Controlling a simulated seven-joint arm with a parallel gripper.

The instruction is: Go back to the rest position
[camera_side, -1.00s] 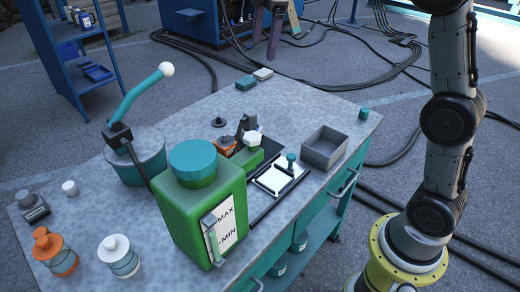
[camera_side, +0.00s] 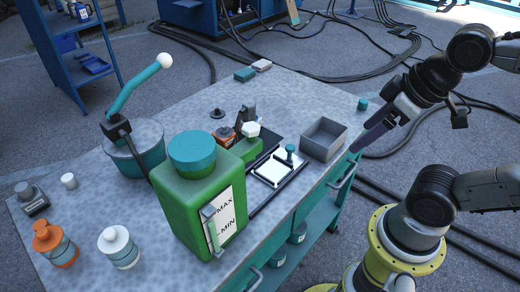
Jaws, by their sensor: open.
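My gripper (camera_side: 368,137) shows in the side view at the right edge of the workbench (camera_side: 262,98). Its dark purplish fingers point down and left, close to the right side of a grey open box (camera_side: 323,139). The fingers are open. I see nothing held between them. Whether the fingertips are over the bench edge or just outside it is hard to tell.
A large green canister (camera_side: 190,209) stands at the bench front. A teal bucket (camera_side: 138,158) with a lever is left of it. A white-topped tray (camera_side: 274,168), small parts and bottles also stand there. Cables cross the floor behind.

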